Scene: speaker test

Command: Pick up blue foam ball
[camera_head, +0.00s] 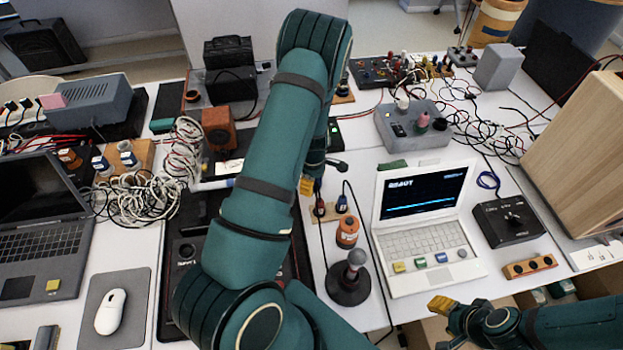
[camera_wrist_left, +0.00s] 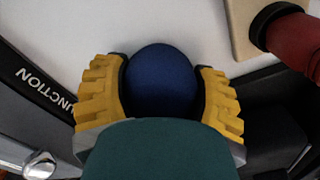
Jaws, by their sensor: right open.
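The blue foam ball (camera_wrist_left: 160,82) sits between the two yellow fingers of my left gripper (camera_wrist_left: 160,90) in the left wrist view. Both fingers lie against its sides, and the green palm hides its lower part. In the head view my left gripper (camera_head: 308,186) is mostly hidden behind its own arm, with one yellow finger showing at the table's middle. The ball cannot be made out there. My right gripper (camera_head: 442,324) is open and empty at the lower right, by the table's front edge.
A white laptop (camera_head: 430,255) stands right of my left gripper. A joystick (camera_head: 349,278) and an orange jar (camera_head: 347,232) stand in front of it. Coiled cables (camera_head: 150,190) and a dark laptop (camera_head: 40,230) lie left. A wooden cabinet (camera_head: 585,150) stands right.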

